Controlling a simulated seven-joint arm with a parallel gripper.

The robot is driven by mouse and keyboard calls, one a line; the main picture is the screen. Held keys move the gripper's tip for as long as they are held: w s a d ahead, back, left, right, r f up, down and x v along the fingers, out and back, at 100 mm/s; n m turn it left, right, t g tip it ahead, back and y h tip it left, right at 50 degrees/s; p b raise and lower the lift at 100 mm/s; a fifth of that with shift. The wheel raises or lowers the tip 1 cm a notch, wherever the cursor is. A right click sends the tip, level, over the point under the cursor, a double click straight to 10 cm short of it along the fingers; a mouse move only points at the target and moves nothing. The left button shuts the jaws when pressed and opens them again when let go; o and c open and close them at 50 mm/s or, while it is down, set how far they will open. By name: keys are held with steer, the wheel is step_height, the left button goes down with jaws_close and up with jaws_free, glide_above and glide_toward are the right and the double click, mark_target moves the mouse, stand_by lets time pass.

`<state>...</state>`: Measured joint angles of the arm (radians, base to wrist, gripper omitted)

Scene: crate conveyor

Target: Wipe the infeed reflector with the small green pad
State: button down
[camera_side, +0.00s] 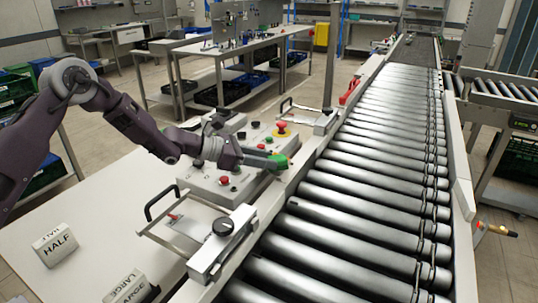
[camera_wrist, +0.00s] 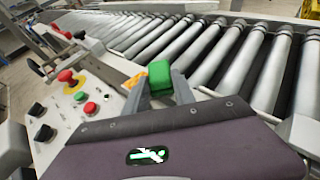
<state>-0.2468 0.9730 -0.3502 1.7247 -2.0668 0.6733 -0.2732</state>
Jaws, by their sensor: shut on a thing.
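My gripper (camera_side: 268,160) is shut on the small green pad (camera_side: 279,161), over the conveyor's near side rail, beside the control panel. In the wrist view, the pad (camera_wrist: 160,76) is a bright green block between the two grey fingers of my gripper (camera_wrist: 161,88), with the rollers behind it. A small orange patch (camera_wrist: 135,80) shows just left of the left finger. I cannot tell whether it is the infeed reflector, and I cannot make out the reflector elsewhere. Whether the pad touches anything on the rail is unclear.
The roller conveyor (camera_side: 365,185) runs to the back right, its rollers bare. The control panel (camera_side: 225,180) has a red emergency button (camera_side: 281,128) and several knobs. A black handle (camera_side: 161,200) stands up at its front left. HALF (camera_side: 58,245) and LARGE (camera_side: 126,288) blocks sit on the table.

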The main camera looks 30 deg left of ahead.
step_height(320, 180, up, 8)
steer(key=shift+s, duration=0.45)
steer(key=shift+r, duration=0.1)
stand_by(0.5)
steer(key=shift+w+a+f, duration=1.25)
steer(key=shift+w+f, duration=2.5)
steer(key=shift+f, duration=0.3)
steer(key=s+r, duration=0.4)
steer(key=r, duration=0.4)
